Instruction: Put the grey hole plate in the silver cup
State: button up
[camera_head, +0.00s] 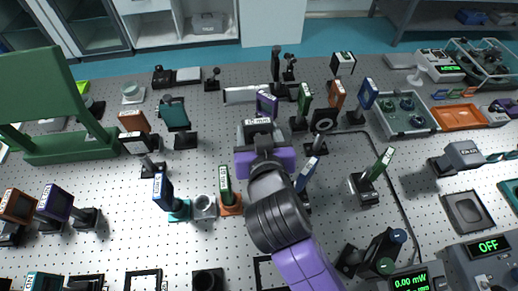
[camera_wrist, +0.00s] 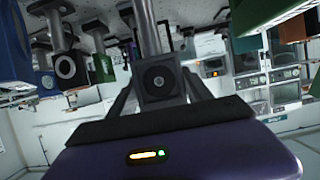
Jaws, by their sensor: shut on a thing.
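My gripper (camera_head: 259,140) is over the middle of the table, with its purple wrist behind it. In the wrist view its dark fingers (camera_wrist: 158,98) are shut on the grey hole plate (camera_wrist: 157,82), a grey square with a dark round hole and a pale post running up the picture. In the head view the gripper hides most of the plate. A small silver cup (camera_head: 203,207) with a round opening stands on the table, left of and nearer than my gripper, apart from the held plate. The wrist view does not clearly show the cup.
A green labelled plate on an orange base (camera_head: 229,200) stands right beside the cup, and a dark blue one (camera_head: 162,188) on its left. A black ring plate (camera_head: 323,121) and several upright plates crowd the right of my gripper. Bare perforated table (camera_head: 115,190) lies further left.

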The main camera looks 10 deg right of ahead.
jog(key=shift+f, duration=3.75)
jog(key=shift+f, duration=0.2)
jog(key=o, duration=1.7)
